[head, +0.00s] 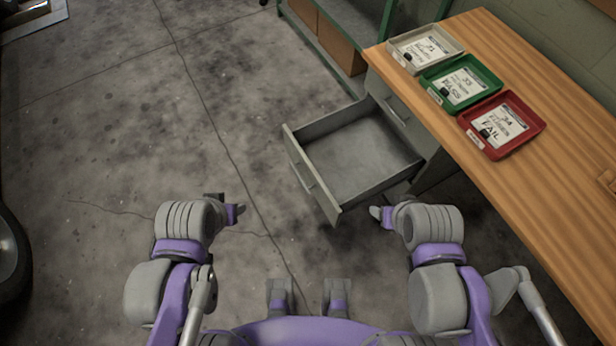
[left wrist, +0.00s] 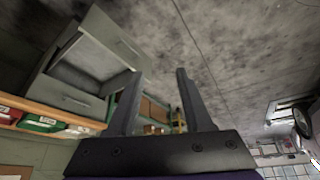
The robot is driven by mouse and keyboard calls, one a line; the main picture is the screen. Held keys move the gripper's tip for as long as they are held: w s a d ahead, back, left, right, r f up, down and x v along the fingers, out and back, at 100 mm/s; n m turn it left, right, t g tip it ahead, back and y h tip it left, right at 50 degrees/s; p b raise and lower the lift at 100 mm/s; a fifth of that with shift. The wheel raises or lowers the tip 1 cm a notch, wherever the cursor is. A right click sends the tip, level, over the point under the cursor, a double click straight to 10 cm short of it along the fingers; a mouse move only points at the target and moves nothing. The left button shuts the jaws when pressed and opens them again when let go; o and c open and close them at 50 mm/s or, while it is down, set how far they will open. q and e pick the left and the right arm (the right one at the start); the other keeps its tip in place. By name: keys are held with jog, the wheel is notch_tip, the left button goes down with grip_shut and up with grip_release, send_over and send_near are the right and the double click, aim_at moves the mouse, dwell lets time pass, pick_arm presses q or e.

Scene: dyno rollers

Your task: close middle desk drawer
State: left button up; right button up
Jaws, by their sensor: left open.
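The grey desk drawer (head: 355,160) is pulled out from the desk (head: 530,180) and looks empty. Its front panel (head: 308,178) carries a handle and faces lower left. A shut drawer front (head: 397,110) shows above it. My left gripper (head: 238,213) is open and empty, left of the drawer front and apart from it. In the left wrist view the open fingers (left wrist: 160,75) have nothing between them, and the drawer (left wrist: 90,58) appears at upper left, seen upside down. My right gripper (head: 380,214) is near the drawer's front right corner; its fingers are too small to judge.
Grey, green and red trays (head: 425,48) (head: 460,83) (head: 501,125) with labels stand on the wooden desk top. A green shelf unit (head: 330,40) with boxes stands behind the drawer. A wheel (head: 12,255) is at far left. The concrete floor left of the drawer is clear.

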pick_arm(q)
jog(key=w+f+n+b, duration=0.1)
jog(key=n, duration=0.1)
jog(key=w+d+f+n+h+b, duration=0.1)
jog(key=w+f+n+b, duration=0.1)
jog(key=w+d+f+n+b, duration=0.1)
jog(key=f+n, duration=0.1)
jog(key=shift+w+f+g+h+b, duration=0.25)
jog(key=shift+g+h+b, duration=0.05)
jog(key=shift+h+b, duration=0.1)
grip_shut()
jog(key=n+h+b, duration=0.6)
jog(key=n+b, duration=0.8)
jog(key=n, duration=0.4)
send_near(309, 170)
jog(key=x, duration=0.5)
jog(key=shift+s+a+f, duration=0.2)
jog(key=shift+s+f, duration=0.05)
jog(key=shift+f, duration=0.2)
jog(key=shift+w+d, duration=0.3)
jog(key=shift+d, duration=0.15)
pick_arm(e)
notch_tip(309, 170, down, 22)
jog(key=shift+r+g, duration=0.25)
jog(key=shift+g, duration=0.15)
jog(key=shift+w, duration=0.1)
